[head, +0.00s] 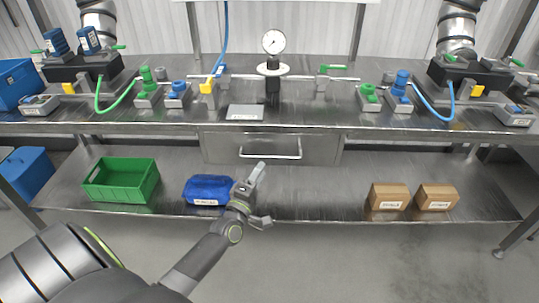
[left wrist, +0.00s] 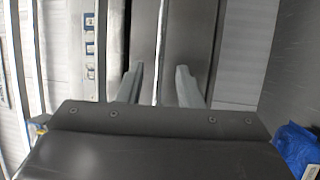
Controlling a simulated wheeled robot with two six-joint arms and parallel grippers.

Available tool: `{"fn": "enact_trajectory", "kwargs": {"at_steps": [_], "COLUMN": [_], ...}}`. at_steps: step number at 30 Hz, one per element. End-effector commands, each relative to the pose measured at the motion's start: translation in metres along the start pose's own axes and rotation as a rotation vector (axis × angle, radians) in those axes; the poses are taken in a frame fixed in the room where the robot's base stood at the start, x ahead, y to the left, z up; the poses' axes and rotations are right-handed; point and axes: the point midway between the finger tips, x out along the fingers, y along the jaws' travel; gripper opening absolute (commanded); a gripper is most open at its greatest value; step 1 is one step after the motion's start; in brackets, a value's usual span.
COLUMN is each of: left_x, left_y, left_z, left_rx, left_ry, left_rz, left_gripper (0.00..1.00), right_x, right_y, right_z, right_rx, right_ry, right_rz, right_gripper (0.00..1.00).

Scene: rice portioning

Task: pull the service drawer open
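The service drawer (head: 215,148) is a grey metal front under the middle of the worktop, and it looks closed. Its bar handle (head: 270,156) runs sideways across the front. My left gripper (head: 263,194) is below and in front of the handle, with its fingers spread apart and nothing seen between them. In the left wrist view the two fingers of the left gripper (left wrist: 158,78) are also apart, facing grey metal with a thin bright line between them. I cannot tell whether that line is the handle. My right gripper is not in view.
The worktop (head: 310,118) carries a gauge (head: 273,42), valves and hoses. The floor in front is clear.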

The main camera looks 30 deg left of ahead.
Motion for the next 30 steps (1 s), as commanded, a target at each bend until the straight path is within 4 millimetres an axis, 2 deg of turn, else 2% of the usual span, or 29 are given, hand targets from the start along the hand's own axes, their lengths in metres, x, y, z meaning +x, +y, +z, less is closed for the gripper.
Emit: {"fn": "enact_trajectory", "kwargs": {"at_steps": [1, 6, 12, 24, 25, 30], "left_x": [0.012, 0.042, 0.065, 0.072, 0.072, 0.072], "left_y": [0.002, 0.001, -0.001, -0.001, -0.001, -0.001], "left_z": [0.000, 0.000, 0.000, 0.000, 0.000, 0.000], "left_rx": [0.001, 0.000, 0.001, 0.001, 0.001, 0.001], "left_ry": [0.000, 0.000, 0.000, 0.000, 0.000, 0.000], "left_rz": [0.002, 0.001, 0.000, -0.001, -0.001, -0.001], "left_gripper": [0.32, 0.32, 0.32, 0.32, 0.31, 0.09], "right_x": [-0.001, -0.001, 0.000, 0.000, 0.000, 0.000], "right_y": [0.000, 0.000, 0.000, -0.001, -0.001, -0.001], "right_z": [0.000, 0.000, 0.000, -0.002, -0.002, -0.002], "right_rx": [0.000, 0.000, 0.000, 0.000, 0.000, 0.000], "right_ry": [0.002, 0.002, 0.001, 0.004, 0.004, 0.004], "right_rz": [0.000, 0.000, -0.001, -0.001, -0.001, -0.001], "right_gripper": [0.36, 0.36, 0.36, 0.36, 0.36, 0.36]}}
